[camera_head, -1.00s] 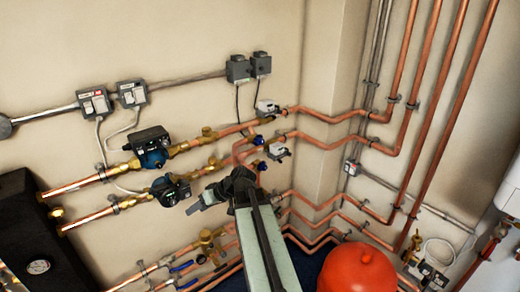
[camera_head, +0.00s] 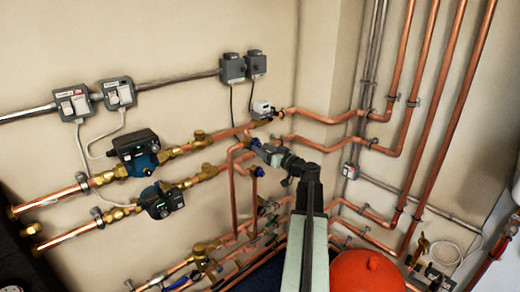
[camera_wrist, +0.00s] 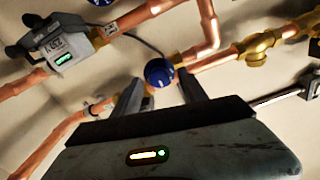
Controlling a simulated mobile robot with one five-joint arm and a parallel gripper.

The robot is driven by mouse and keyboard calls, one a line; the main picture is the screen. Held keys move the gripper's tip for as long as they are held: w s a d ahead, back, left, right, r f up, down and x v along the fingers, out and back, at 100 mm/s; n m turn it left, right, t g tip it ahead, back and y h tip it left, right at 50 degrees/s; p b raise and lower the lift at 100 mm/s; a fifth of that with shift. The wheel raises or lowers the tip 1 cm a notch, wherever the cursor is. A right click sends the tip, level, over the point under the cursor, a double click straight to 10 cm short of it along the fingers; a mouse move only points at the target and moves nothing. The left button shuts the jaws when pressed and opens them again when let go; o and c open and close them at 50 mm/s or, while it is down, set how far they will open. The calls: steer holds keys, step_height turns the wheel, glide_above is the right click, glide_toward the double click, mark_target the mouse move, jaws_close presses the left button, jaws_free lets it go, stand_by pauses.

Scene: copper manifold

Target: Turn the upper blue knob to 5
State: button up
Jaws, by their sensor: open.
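In the wrist view a round blue knob (camera_wrist: 160,72), apparently the same one, lies between the tips of my two open fingers (camera_wrist: 159,78). I cannot tell whether the fingers touch it. Any number on the knob is too small to read. The lower blue knob (camera_head: 259,171) shows just below my gripper in the head view. Another blue knob (camera_wrist: 100,2) is cut off at the top edge of the wrist view.
A grey actuator with a lit display (camera_wrist: 65,50) is left of the knob in the wrist view. Copper pipes run close around my gripper. Two dark pumps (camera_head: 136,152) (camera_head: 162,200) are to the left. A red vessel (camera_head: 368,272) stands at lower right.

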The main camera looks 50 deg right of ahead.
steer(key=shift+w+d, duration=0.15)
steer(key=shift+w, duration=0.7)
jaws_close()
